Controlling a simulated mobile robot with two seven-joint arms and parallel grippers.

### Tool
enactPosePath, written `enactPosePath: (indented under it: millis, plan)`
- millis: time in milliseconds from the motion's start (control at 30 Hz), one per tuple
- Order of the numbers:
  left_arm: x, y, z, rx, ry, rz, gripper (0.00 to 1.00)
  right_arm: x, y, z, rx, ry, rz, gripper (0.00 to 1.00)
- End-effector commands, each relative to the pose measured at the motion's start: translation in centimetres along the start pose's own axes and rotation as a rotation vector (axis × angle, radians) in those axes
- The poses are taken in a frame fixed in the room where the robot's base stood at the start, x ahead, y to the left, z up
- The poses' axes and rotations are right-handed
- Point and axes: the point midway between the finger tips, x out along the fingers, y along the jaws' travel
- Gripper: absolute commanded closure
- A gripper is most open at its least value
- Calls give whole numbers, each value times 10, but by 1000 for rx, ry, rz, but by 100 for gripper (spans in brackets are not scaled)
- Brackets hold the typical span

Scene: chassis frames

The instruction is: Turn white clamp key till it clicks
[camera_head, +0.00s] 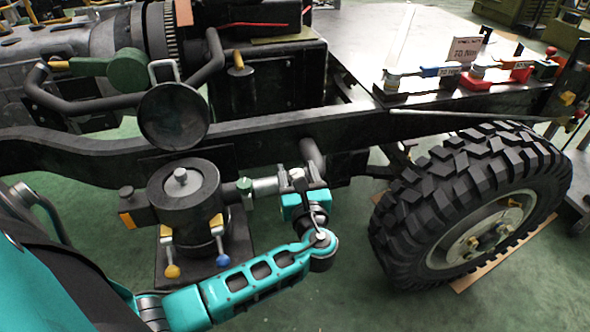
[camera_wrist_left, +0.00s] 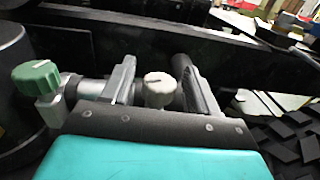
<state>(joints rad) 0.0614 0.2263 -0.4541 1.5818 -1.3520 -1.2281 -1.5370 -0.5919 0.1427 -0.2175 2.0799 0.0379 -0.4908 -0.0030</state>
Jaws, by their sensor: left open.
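The white clamp key (camera_wrist_left: 158,88) is a round, ribbed pale knob with a dark line on its top, seen in the middle of the left wrist view. My left gripper (camera_wrist_left: 157,75) is open, with one finger on each side of the key; I cannot tell whether either finger touches it. In the head view the left gripper (camera_head: 301,178) is beside the pale pipe right of the dark round housing. There the key shows only as a small pale spot (camera_head: 296,173), partly hidden by the gripper. My right gripper is not in view.
A green knob (camera_wrist_left: 36,77) sits left of the key. The dark round housing (camera_head: 184,205) has yellow and blue levers. The chassis rail (camera_head: 270,128) runs behind and above the gripper. A large tyre (camera_head: 470,205) stands to the right. Open green floor lies in front.

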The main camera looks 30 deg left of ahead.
Motion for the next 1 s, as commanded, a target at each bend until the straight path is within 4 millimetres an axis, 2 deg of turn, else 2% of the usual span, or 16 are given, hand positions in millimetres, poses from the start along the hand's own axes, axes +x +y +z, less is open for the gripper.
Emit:
enactPosePath:
  millis: [300, 800, 1000]
  plan:
    - [0, 0, 0, 0, 0, 0, 42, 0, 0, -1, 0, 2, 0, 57]
    - [0, 0, 0, -1, 0, 0, 90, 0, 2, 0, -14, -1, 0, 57]
    - [0, 0, 1, 0, 0, -16, 90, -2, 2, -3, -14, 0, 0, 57]
